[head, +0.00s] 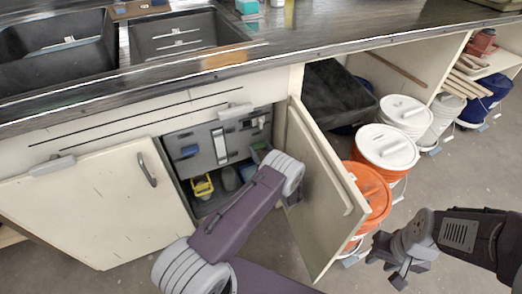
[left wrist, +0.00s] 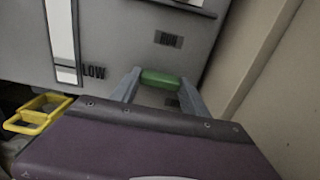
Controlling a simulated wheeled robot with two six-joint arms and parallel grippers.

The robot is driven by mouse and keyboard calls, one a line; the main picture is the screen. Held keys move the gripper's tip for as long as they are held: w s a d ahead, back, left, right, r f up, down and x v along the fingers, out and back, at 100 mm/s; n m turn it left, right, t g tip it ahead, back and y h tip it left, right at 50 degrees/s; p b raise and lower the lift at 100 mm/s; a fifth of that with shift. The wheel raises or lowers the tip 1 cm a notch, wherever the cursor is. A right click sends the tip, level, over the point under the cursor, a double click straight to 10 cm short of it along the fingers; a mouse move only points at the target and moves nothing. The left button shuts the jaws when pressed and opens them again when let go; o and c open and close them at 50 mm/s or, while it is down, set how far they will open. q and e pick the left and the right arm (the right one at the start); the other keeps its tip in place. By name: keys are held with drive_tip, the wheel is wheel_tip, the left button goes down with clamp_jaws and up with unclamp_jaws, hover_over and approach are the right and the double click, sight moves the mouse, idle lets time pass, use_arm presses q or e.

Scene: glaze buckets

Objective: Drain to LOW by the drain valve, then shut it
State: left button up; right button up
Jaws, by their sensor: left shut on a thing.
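A grey panel (head: 187,143) with a pale vertical gauge strip (head: 220,146) stands inside the open cabinet under the sinks. The left wrist view shows the gauge (left wrist: 62,35) and the LOW mark (left wrist: 94,72) beside its lower end. I cannot tell the liquid level. A green valve handle (left wrist: 160,78) lies right of the mark, roughly crosswise in that view. My left gripper (left wrist: 158,85) is shut on it, a finger at each end. My left wrist partly hides this spot in the head view. My right gripper (head: 388,268) is outside the cabinet, its fingers apart and empty.
The cabinet's left door (head: 100,205) and right door (head: 325,190) stand open around my left arm. A yellow item (head: 203,186) sits low inside the cabinet. White-lidded buckets (head: 388,146) and an orange bucket (head: 372,190) stand right of the door.

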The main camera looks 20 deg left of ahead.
idle(0.4)
use_arm(q)
drive_tip(key=o, duration=1.4)
drive_tip(key=shift+d, duration=0.1)
drive_tip(key=p+v, duration=0.3)
drive_tip(key=v, duration=0.6)
